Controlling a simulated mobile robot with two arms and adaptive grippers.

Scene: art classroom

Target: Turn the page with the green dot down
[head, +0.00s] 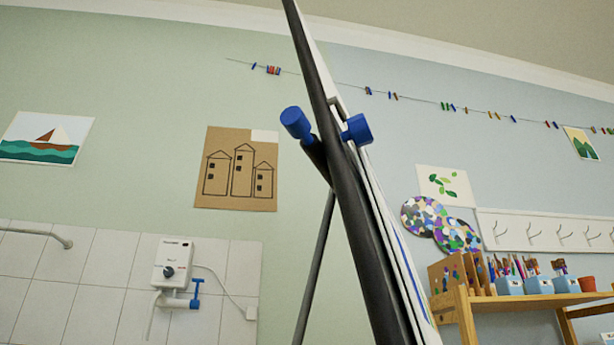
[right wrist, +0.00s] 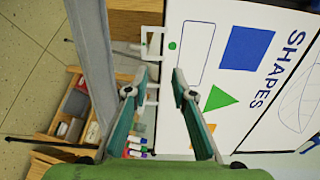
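The white flipchart page (right wrist: 210,100) fills the right half of the right wrist view. It is turned sideways and bears the word SHAPES, a blue square, a green triangle and part of an orange shape. The small green dot (right wrist: 172,45) is near the page's left edge in that view. My right gripper (right wrist: 158,80) is open and empty, its two fingers pointing at the region around the page edge below the dot. In the head view the easel (head: 352,200) is seen nearly edge-on, with two blue knobs; the page face is barely visible there. My left gripper is not in view.
A grey post (right wrist: 92,55) runs along the left in the right wrist view. Several coloured markers (right wrist: 137,150) lie near the left finger. A wooden shelf unit (right wrist: 70,110) stands beyond. In the head view, a wooden shelf (head: 530,300) with brushes stands at the right.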

